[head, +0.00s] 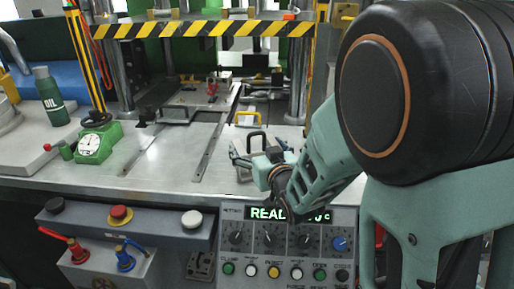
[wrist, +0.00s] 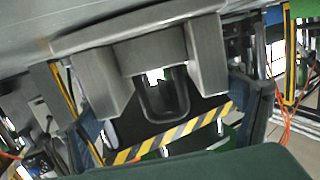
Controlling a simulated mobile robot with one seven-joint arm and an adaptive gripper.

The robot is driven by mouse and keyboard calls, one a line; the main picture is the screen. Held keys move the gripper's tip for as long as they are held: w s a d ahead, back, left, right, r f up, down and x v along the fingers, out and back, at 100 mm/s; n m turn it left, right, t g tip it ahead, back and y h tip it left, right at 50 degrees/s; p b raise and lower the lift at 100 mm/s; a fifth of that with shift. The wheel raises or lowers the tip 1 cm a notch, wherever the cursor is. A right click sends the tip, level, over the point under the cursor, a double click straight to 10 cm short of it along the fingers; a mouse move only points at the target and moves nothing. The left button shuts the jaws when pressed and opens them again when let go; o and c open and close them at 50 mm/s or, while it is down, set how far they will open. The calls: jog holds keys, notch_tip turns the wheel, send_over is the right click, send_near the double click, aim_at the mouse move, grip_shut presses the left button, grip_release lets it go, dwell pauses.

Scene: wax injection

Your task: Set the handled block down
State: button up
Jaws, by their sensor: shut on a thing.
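In the head view the handled block (head: 243,146) is a grey metal piece with a black arched handle (head: 257,133). It is at the front right of the pale metal worktop, partly hidden behind my gripper (head: 262,157). My gripper reaches in from the right and is shut on the block. The wrist view, which is tilted, shows grey metal parts of the block (wrist: 97,85) close up, with a dark U-shaped handle (wrist: 166,112) between them. I cannot tell whether the block's underside touches the worktop.
The worktop (head: 150,160) is bare to the left, with a slotted rail. A green dial gauge (head: 97,141) and an oil bottle (head: 50,95) stand left. A striped bar (head: 200,29) crosses the press behind. The control panel (head: 288,245) is below the front edge.

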jog(key=o, duration=2)
